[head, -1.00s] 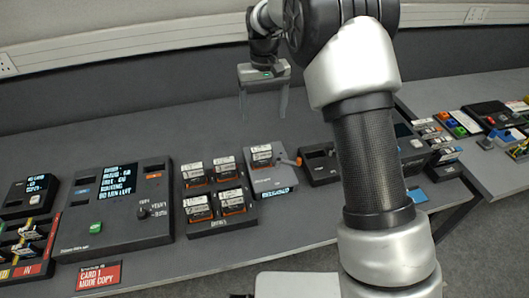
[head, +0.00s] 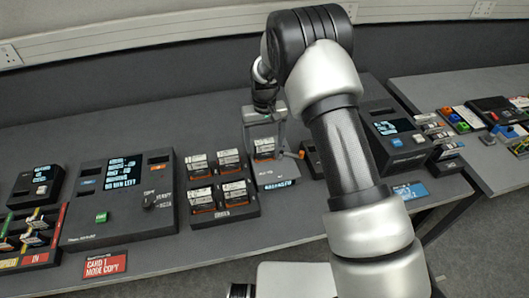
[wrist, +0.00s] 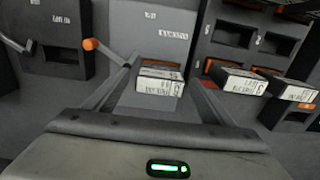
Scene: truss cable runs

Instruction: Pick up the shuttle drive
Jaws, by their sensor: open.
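A drive with a white label and dark-orange body (head: 264,146) sits in a grey dock (head: 268,176) that has a side lever with an orange knob (head: 301,154). In the wrist view the drive (wrist: 160,80) shows between my fingers. I take it for the shuttle drive; its label is too small to read. My gripper (head: 264,151) is open, pointing down over the dock, one finger on each side of the drive. I cannot tell whether the fingers touch it.
A black tray (head: 226,211) with several similar drives stands close on the left of the dock. A large console with a screen (head: 117,200) stands further left. A dark slotted box (wrist: 62,38) is beside the lever.

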